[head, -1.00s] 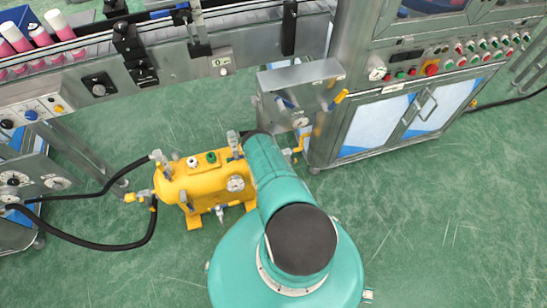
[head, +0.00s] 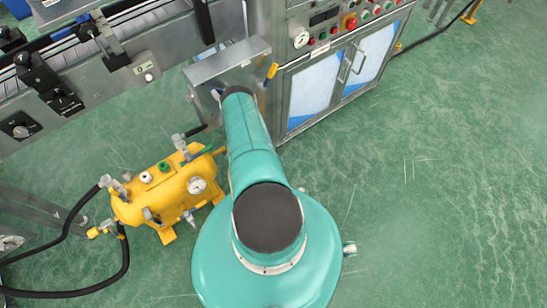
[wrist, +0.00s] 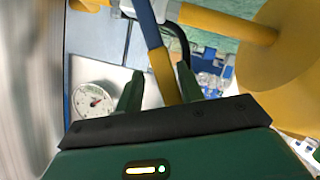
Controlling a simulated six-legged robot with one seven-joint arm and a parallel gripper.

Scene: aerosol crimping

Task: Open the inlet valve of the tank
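The yellow tank (head: 168,193) sits on the floor left of my arm, with a gauge (head: 196,185), several small valves and black hoses on it. I cannot tell by marking which valve is the inlet. My gripper is hidden in the head view behind my arm. In the wrist view my gripper (wrist: 158,92) has two green fingers standing apart. A lever (wrist: 160,65), blue above and yellow below, shows between the fingers; contact cannot be told. Yellow parts (wrist: 285,50) loom close at the upper right, and a round white gauge (wrist: 92,100) is at left.
A grey metal box (head: 225,62) with a yellow handle (head: 272,71) is close beyond my arm. A steel cabinet (head: 335,80) with buttons stands behind it. A conveyor (head: 130,45) runs at upper left. Black hoses (head: 125,265) cross the floor at left. Green floor at right is clear.

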